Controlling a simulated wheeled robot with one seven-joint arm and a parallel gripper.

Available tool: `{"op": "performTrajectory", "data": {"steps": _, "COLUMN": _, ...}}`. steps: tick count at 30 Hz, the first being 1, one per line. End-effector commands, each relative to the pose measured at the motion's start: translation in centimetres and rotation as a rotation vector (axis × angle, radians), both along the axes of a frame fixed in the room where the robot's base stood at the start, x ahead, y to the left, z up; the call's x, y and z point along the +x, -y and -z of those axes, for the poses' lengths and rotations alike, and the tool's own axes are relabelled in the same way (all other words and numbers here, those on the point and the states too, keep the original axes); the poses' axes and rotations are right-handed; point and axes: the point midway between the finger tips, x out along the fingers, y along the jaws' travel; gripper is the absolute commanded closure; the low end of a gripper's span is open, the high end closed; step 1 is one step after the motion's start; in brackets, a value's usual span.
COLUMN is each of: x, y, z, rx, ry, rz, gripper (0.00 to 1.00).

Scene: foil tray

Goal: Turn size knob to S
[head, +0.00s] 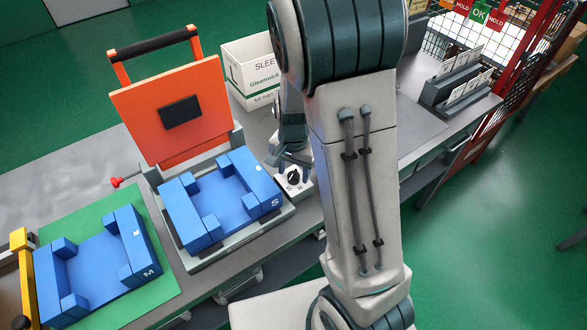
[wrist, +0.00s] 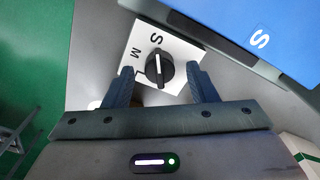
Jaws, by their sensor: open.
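The size knob (wrist: 159,79) is black with a white line and sits on a white plate (wrist: 182,52) marked S, M and L. In the wrist view its white line runs up and down and appears to point toward the S. My gripper (wrist: 161,72) is open, with one finger on each side of the knob and a visible gap on both sides. In the head view the knob (head: 293,178) is small, beside the blue S tray form, and my gripper (head: 291,164) is at it. I cannot tell whether a finger touches the plate.
The blue form marked S (head: 229,201) sits in the grey press under a raised orange lid (head: 173,104), just left of the knob. Another blue form marked M (head: 95,262) lies on a green mat. A white carton (head: 249,76) stands behind. A card rack (head: 459,84) is at the right.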

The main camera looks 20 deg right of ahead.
Motion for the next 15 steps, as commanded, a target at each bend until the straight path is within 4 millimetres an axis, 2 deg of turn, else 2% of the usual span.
{"op": "performTrajectory", "data": {"steps": 5, "x": 0.0, "y": 0.0, "z": -0.6, "rx": 0.001, "ry": 0.001, "rz": -0.001, "gripper": 0.48}}
{"op": "performTrajectory", "data": {"steps": 8, "x": 0.1, "y": -0.1, "z": -1.9, "rx": 0.001, "ry": 0.003, "rz": -0.003, "gripper": 0.48}}
{"op": "performTrajectory", "data": {"steps": 15, "x": 0.1, "y": 0.0, "z": -7.1, "rx": 0.002, "ry": 0.007, "rz": -0.002, "gripper": 0.48}}
